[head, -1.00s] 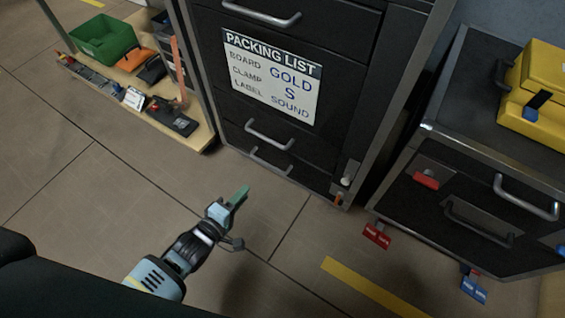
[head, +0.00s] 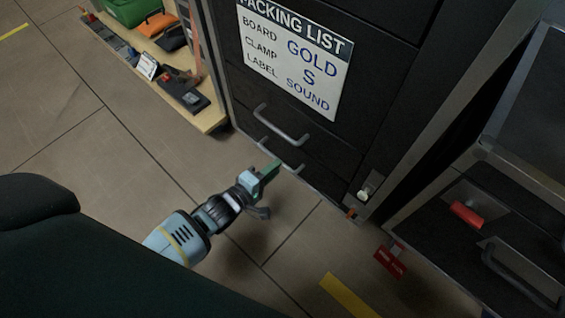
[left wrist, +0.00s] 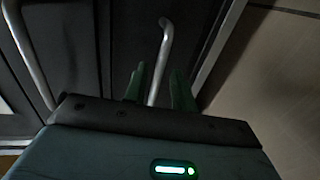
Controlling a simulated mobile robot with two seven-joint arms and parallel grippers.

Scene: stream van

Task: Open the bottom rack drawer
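The dark rack (head: 335,150) stands upright with its drawers shut. The bottom drawer (head: 318,176) is just above the floor, and its grey bar handle (head: 299,169) is partly hidden behind my left gripper (head: 271,167). In the left wrist view my left gripper (left wrist: 160,88) has its two green fingers apart. The bottom handle (left wrist: 164,45) runs down into the gap between them, and I cannot tell whether they touch it. The handle of the drawer above (head: 281,127) also shows at the left of the wrist view (left wrist: 30,60). My right gripper is not in view.
A packing list sign (head: 294,62) is on the rack. A low wooden shelf (head: 208,120) with a green bin (head: 128,10) stands left.

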